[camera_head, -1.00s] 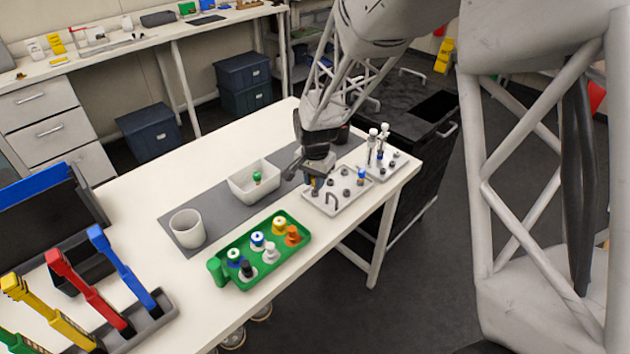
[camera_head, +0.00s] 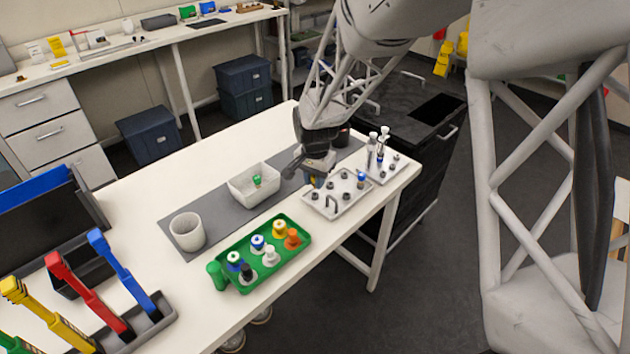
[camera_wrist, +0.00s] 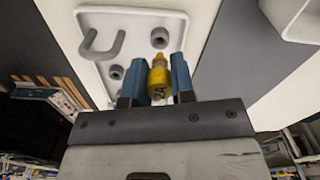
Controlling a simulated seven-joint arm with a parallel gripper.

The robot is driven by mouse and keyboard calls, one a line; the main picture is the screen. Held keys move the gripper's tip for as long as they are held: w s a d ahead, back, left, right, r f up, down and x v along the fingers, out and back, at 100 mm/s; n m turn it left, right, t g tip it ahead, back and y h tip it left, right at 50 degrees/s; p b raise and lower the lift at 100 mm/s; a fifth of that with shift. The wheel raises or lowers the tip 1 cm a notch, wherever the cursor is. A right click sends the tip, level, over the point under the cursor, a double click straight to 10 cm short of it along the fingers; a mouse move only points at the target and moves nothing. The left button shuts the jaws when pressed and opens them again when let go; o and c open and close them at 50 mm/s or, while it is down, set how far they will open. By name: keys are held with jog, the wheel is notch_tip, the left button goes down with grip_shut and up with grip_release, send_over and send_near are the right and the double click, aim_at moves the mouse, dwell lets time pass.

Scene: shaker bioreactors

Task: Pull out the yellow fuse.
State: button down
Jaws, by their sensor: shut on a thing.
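My gripper (camera_head: 315,181) is over the pale plate with sockets (camera_head: 333,209) near the table's right end. In the wrist view its two blue fingers (camera_wrist: 157,80) are shut on the yellow fuse (camera_wrist: 160,84), which is marked "2A". The fuse's narrow end points toward the plate (camera_wrist: 97,20), where bare grey sockets (camera_wrist: 160,38) and a hook-like handle (camera_wrist: 102,45) show. In the head view the fuse is mostly hidden by the fingers. It seems to be just above the plate, but its lower end cannot be seen clearly. A blue fuse (camera_head: 361,178) stands on the plate.
A second plate (camera_head: 395,173) with upright white-topped parts stands close at the right. A white bin (camera_head: 240,192) holding a green piece, a green tray (camera_head: 300,255) of coloured pieces and a white cup (camera_head: 187,231) stand to the left. The table edge is near the plate.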

jog(key=shift+r, duration=1.05)
